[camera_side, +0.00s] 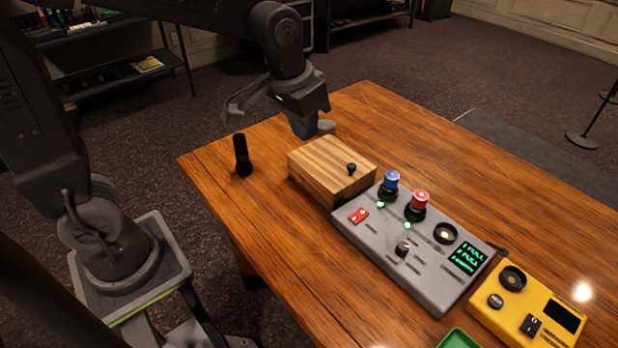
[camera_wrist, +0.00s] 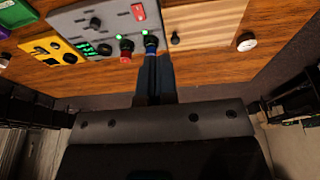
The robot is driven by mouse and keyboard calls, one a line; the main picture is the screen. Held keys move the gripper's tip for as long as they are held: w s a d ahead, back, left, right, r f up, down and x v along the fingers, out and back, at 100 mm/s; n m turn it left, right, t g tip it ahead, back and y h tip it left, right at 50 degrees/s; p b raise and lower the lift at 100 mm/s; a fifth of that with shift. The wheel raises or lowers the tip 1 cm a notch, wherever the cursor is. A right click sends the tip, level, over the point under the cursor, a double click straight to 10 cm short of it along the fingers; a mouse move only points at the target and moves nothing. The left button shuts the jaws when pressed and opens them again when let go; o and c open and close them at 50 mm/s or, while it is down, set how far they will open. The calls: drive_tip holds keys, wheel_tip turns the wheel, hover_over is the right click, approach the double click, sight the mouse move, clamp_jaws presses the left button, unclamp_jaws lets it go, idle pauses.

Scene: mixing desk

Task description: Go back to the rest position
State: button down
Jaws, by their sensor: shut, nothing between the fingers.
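My gripper (camera_side: 306,128) hangs above the table at the far side of the wooden box (camera_side: 325,172). In the wrist view my gripper (camera_wrist: 152,50) shows its two fingers together, with nothing between them. The wooden box has a small dark knob on its top. The grey mixing panel (camera_side: 418,262) lies beside the box, with a blue knob (camera_side: 391,180) and a red knob (camera_side: 420,200) on it. In the wrist view the fingertips overlap the blue knob (camera_wrist: 151,41) in the picture; the side view shows them well apart from it.
A black upright cylinder (camera_side: 242,156) stands near the table's left corner. A yellow panel (camera_side: 508,315) and part of a green tray (camera_side: 459,340) lie at the front right. A small round object (camera_side: 327,126) sits behind the box. The table (camera_side: 470,180) is clear at the back right.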

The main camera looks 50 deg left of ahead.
drive_tip(key=s+a+r+t, duration=0.2)
drive_tip(key=s+a, duration=0.2)
drive_tip(key=s, duration=1)
drive_tip(key=shift+r+t, duration=0.15)
drive_tip(key=shift+t, duration=0.25)
drive_tip(key=w+d+n+g, duration=0.2)
drive_tip(key=w+d+n, duration=0.2)
drive_tip(key=w+n, duration=0.55)
drive_tip(key=w+d+f+n+g, duration=0.1)
drive_tip(key=w+d+f+n, duration=0.2)
drive_tip(key=w, duration=0.3)
drive_tip(key=w+d+f+n+g, duration=0.1)
drive_tip(key=w+d+f+n, duration=0.2)
drive_tip(key=w+f+n, duration=0.2)
drive_tip(key=shift+w+d+f, duration=0.35)
drive_tip(key=shift+w+f, duration=0.4)
drive_tip(key=shift+w, duration=0.4)
drive_tip(key=shift+n, duration=0.25)
